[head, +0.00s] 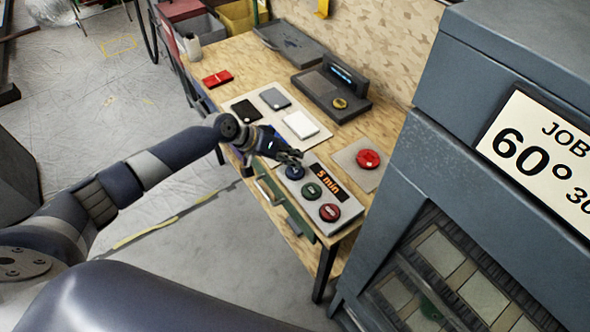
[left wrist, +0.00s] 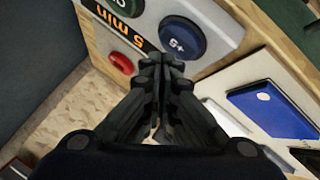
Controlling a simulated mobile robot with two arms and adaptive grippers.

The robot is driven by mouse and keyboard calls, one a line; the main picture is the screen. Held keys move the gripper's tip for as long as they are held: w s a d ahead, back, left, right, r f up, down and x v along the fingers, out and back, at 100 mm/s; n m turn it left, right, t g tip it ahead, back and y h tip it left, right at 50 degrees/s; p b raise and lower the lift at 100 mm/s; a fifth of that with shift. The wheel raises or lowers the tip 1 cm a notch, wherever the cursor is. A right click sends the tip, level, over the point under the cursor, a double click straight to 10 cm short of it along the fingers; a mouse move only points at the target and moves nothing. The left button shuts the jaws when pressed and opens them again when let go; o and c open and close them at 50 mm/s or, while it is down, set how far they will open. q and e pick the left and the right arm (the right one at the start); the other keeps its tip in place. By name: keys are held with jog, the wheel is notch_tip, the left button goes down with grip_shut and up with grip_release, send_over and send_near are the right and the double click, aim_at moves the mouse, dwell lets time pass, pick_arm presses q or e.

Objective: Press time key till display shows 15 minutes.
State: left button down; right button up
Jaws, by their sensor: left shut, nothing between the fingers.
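In the left wrist view the blue key (left wrist: 183,38) is marked "+5", and the display (left wrist: 127,27) also reads "5 min". My left gripper (head: 298,156) is shut and empty, just beside the blue key. In the left wrist view its fingertips (left wrist: 162,60) are close below that key; I cannot tell whether they touch it. My right gripper is not seen.
A red button (head: 367,158) on a grey plate lies right of the panel. A board with black, grey and white blocks (head: 300,124) lies behind. A scale-like device (head: 333,88) stands further back. A large grey machine with a "JOB 60°" sign (head: 543,150) fills the right.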

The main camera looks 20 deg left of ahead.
pick_arm(q)
jog(key=shift+f+b, duration=0.3)
jog(key=shift+f, duration=0.15)
jog(key=shift+f+b, duration=0.35)
jog(key=shift+f, duration=0.05)
dwell(0.5)
dwell(0.3)
jog(key=shift+r+p, duration=0.7)
jog(key=shift+r, duration=0.1)
notch_tip(320, 180, up, 5)
jog(key=p, duration=0.4)
jog(key=shift+r, duration=0.1)
dwell(0.5)
